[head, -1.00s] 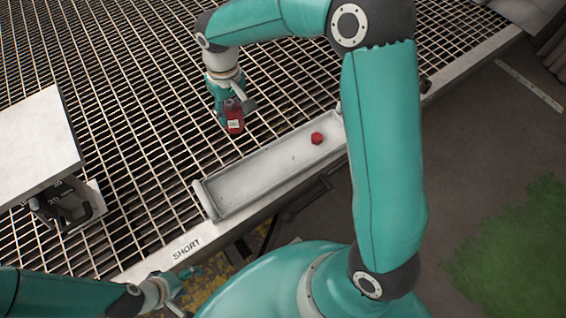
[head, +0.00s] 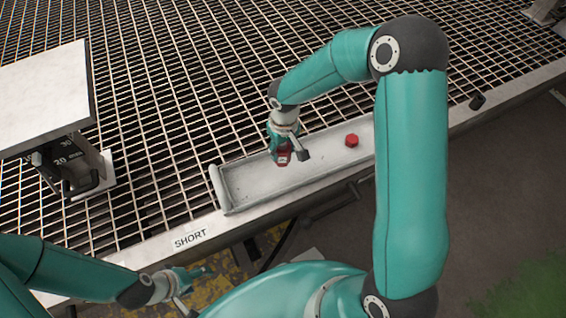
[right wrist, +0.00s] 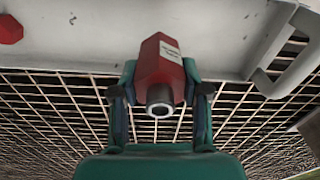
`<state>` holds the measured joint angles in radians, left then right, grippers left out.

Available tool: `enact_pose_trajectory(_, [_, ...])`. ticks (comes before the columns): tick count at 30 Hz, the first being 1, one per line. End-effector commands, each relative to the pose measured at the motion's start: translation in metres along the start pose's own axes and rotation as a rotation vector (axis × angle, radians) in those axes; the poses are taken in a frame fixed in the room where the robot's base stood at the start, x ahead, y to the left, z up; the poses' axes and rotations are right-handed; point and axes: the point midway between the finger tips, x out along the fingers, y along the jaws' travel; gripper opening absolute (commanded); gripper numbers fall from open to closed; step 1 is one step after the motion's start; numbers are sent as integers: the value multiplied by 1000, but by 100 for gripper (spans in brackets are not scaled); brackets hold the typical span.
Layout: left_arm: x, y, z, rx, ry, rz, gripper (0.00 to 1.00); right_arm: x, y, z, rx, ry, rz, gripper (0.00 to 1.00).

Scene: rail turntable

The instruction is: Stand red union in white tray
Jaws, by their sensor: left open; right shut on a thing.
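The red union (right wrist: 160,68) is a red fitting with a white label and a grey pipe end. My right gripper (right wrist: 160,95) is shut on it in the right wrist view. In the head view the right gripper (head: 283,152) holds the union (head: 284,157) over the left-middle part of the white tray (head: 240,200). I cannot tell whether the union touches the tray floor. A second red hexagonal piece (head: 351,140) sits in the tray to the right. It also shows in the right wrist view (right wrist: 9,29). My left gripper (head: 190,283) is open and empty at the lower left.
The tray lies along the edge of a metal grating (head: 150,150). A white plate on a scaled stand (head: 42,95) is at the left. A SHORT label (head: 189,238) marks the front rail. The tray's left end is clear.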

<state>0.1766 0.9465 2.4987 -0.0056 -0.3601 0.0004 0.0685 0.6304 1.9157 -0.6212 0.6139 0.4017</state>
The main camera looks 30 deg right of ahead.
Motion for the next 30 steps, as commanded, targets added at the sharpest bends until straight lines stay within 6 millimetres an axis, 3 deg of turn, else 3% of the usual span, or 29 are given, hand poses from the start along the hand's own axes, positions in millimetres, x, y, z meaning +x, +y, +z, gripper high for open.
enact_pose_trajectory(1, [4,-2,0,0,0,0,66,10,0,1,0,-1,0,0])
enact_pose_trajectory(8, [8,-3,0,0,0,0,66,23,0,1,-1,1,1,0])
enact_pose_trajectory(16, [20,-7,0,0,0,0,66,59,0,3,1,-1,0,0])
enact_pose_trajectory(27, [21,-8,0,0,0,0,66,63,0,2,0,2,0,0])
enact_pose_trajectory(28, [21,-8,0,0,0,0,66,63,0,3,-1,0,0,49])
enact_pose_trajectory(30, [20,-7,0,0,0,0,66,62,0,3,-1,0,0,60])
